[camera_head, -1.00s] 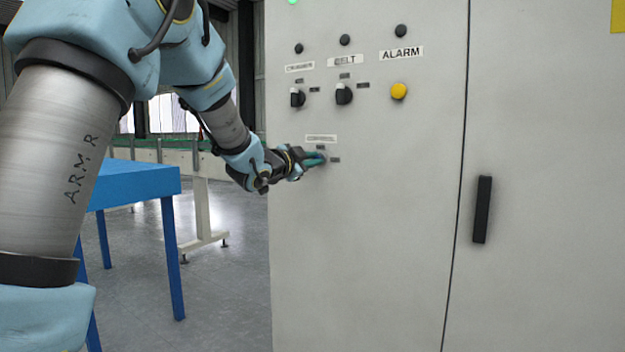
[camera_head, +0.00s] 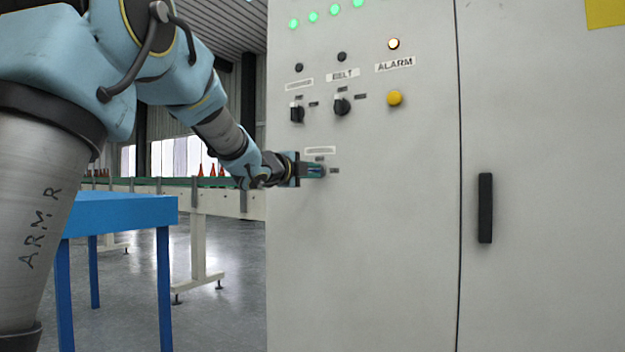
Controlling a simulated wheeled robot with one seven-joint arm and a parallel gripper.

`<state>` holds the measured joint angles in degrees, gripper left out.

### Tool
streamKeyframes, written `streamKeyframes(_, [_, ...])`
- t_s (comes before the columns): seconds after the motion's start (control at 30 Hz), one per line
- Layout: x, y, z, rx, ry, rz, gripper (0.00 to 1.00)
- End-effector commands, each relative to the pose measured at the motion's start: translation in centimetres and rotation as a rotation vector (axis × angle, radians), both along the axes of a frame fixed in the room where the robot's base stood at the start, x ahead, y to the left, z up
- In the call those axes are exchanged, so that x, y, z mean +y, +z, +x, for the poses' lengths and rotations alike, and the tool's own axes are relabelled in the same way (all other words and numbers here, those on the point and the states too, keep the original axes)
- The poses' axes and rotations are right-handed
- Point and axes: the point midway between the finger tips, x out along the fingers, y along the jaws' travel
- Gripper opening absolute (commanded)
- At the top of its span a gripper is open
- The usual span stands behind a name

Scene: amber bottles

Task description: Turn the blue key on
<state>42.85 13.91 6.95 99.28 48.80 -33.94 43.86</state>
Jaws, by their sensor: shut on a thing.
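My gripper (camera_head: 315,170) is at the front of the grey control cabinet (camera_head: 390,230), just below a small white label (camera_head: 320,150) too blurred to read. Its jaws are shut on the blue key at the panel face. The fingers cover the key almost wholly, so its exact angle cannot be told. Small dark position plates sit above and to the right of the fingertips.
Above are two black knobs (camera_head: 342,105), a yellow button (camera_head: 395,98) and a lit ALARM lamp (camera_head: 394,43). A black door handle (camera_head: 485,208) is at right. A blue table (camera_head: 120,210) and a conveyor (camera_head: 225,203) with amber bottles are at left.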

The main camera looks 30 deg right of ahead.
Motion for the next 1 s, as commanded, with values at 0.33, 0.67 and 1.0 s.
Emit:
streamKeyframes(0.33, [-0.03, -0.12, -0.04, -0.026, -0.001, 0.017, 0.0])
streamKeyframes(0.67, [-0.04, -0.12, -0.04, -0.025, -0.001, 0.016, 0.25])
streamKeyframes(1.0, [0.0, -0.05, -0.02, -0.025, 0.0, 0.015, 0.38])
